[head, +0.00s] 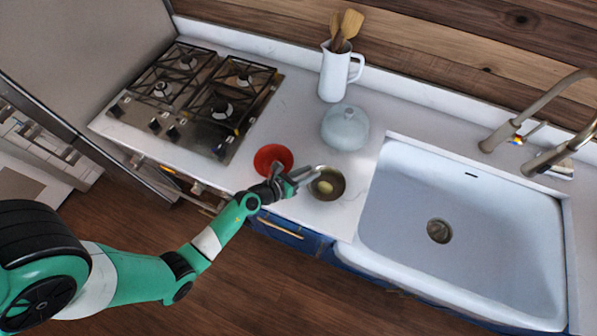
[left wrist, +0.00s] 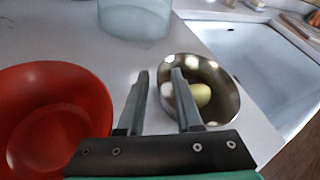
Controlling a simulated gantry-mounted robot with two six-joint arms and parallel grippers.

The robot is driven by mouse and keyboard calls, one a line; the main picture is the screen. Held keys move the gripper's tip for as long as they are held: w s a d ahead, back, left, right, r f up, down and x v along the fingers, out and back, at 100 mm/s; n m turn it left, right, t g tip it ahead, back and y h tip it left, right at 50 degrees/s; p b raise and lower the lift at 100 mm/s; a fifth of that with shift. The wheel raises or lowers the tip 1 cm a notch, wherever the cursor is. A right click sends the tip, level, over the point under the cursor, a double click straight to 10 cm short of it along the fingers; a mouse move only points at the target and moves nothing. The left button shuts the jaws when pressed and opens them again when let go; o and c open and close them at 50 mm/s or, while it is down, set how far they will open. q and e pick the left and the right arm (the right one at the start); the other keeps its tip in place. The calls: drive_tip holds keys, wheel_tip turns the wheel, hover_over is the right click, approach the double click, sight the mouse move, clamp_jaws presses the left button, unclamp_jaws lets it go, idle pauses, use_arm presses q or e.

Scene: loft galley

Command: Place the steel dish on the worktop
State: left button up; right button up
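The steel dish (head: 336,189) appears to rest on the white worktop (head: 285,207) near its front edge, left of the sink. A pale yellow-green round item (left wrist: 201,95) lies in it. The dish's shiny inner wall (left wrist: 222,82) shows in the left wrist view. My left gripper (head: 305,175) is at the dish's left side. In the left wrist view its fingers (left wrist: 160,74) are apart, one outside the dish's near-left rim and one over its inside. I cannot tell whether either finger touches the dish. My right gripper is not in view.
A red bowl (head: 268,154) stands just left of the dish and also shows in the left wrist view (left wrist: 48,110). Behind are a pale glass jar (head: 345,128) and a white jug (head: 334,76) with wooden utensils. A gas hob (head: 205,95) is left, the sink (head: 470,210) right.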

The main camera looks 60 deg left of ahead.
use_arm(q)
drive_tip(key=p+v, duration=0.1)
drive_tip(key=v, duration=1)
drive_tip(key=shift+s+d+r, duration=0.1)
drive_tip(key=shift+s+r, duration=0.05)
drive_tip(key=shift+s, duration=0.2)
